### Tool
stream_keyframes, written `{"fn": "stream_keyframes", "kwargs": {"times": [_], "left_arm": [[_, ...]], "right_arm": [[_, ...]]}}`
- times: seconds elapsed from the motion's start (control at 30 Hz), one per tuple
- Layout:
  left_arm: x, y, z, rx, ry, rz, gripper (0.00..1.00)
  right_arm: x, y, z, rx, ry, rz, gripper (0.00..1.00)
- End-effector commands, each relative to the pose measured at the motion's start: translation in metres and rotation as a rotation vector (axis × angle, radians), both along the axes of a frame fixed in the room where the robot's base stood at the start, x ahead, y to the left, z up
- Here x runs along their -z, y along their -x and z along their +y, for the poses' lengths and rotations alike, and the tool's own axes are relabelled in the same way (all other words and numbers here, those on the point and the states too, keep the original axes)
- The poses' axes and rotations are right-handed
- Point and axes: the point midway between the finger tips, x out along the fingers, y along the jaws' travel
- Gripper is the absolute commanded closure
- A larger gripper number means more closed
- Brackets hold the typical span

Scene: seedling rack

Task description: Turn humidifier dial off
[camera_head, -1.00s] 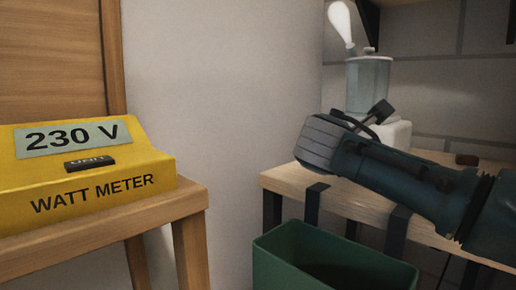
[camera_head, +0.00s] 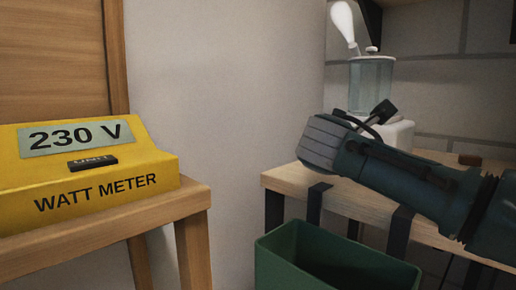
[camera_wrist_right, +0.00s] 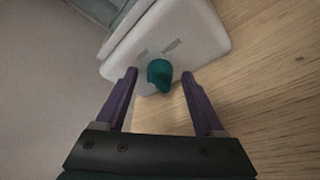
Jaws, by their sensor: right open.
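The humidifier (camera_head: 372,84) stands on a wooden shelf, with a clear tank, a white base and white mist rising from its top. My right arm and gripper (camera_head: 376,112) reach in front of its base and hide much of it. In the right wrist view, the white base (camera_wrist_right: 196,30) shows a teal dial (camera_wrist_right: 160,74) on its front face. My right gripper (camera_wrist_right: 162,98) is open, with one purple finger on each side of the dial. The fingers look apart from the dial. My left gripper is not in view.
A green bin (camera_head: 290,258) hangs from the front of the wooden shelf (camera_head: 286,180) by dark straps. A yellow watt meter (camera_head: 90,180) reading 230 V sits on a wooden stand (camera_head: 180,208) at left. A small brown block (camera_head: 469,159) lies on the shelf at right.

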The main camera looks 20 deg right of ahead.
Motion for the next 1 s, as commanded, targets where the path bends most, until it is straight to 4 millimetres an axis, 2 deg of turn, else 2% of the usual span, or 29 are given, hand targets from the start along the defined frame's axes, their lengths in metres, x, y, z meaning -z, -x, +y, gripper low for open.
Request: {"fn": "stream_keyframes", "kwargs": {"times": [0.17, 0.4, 0.6, 0.73, 1.0], "left_arm": [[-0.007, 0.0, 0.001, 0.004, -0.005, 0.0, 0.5], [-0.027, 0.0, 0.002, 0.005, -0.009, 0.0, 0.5], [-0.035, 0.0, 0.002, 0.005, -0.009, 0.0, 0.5], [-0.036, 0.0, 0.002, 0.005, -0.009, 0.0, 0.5], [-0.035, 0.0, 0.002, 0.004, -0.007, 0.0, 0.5]], "right_arm": [[-0.004, 0.006, 0.008, -0.004, 0.0, 0.0, 0.29], [-0.017, 0.035, 0.043, -0.004, -0.002, 0.001, 0.29], [-0.023, 0.056, 0.067, -0.003, -0.001, 0.001, 0.29], [-0.025, 0.061, 0.073, -0.002, -0.001, 0.0, 0.29], [-0.024, 0.062, 0.074, 0.0, 0.0, 0.0, 0.29]]}}
